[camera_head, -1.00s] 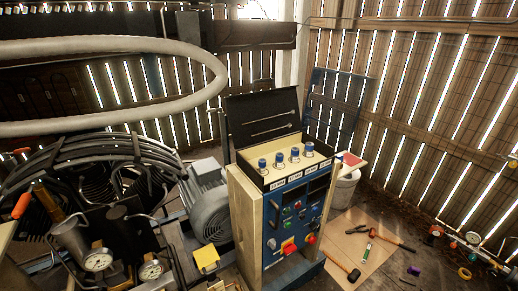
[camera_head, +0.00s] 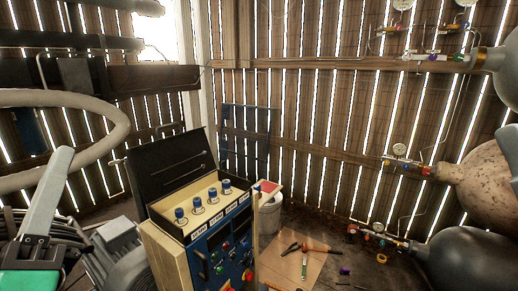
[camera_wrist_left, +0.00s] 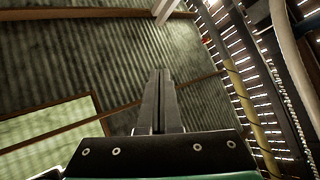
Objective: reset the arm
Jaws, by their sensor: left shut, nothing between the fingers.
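My left gripper (camera_head: 62,156) comes in at the left edge of the head view, with grey fingers pointing up from a green body. It is in front of the compressor machinery and left of the control console (camera_head: 205,240). In the left wrist view, its two fingers (camera_wrist_left: 160,76) lie together, shut and empty, pointing towards the corrugated roof (camera_wrist_left: 100,50). Nothing touches the fingertips there. My right gripper is not in view.
A thick pale hose (camera_head: 112,130) loops behind my left gripper. A grey motor (camera_head: 118,250) stands between it and the console. Tools lie on a board (camera_head: 290,262) on the floor.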

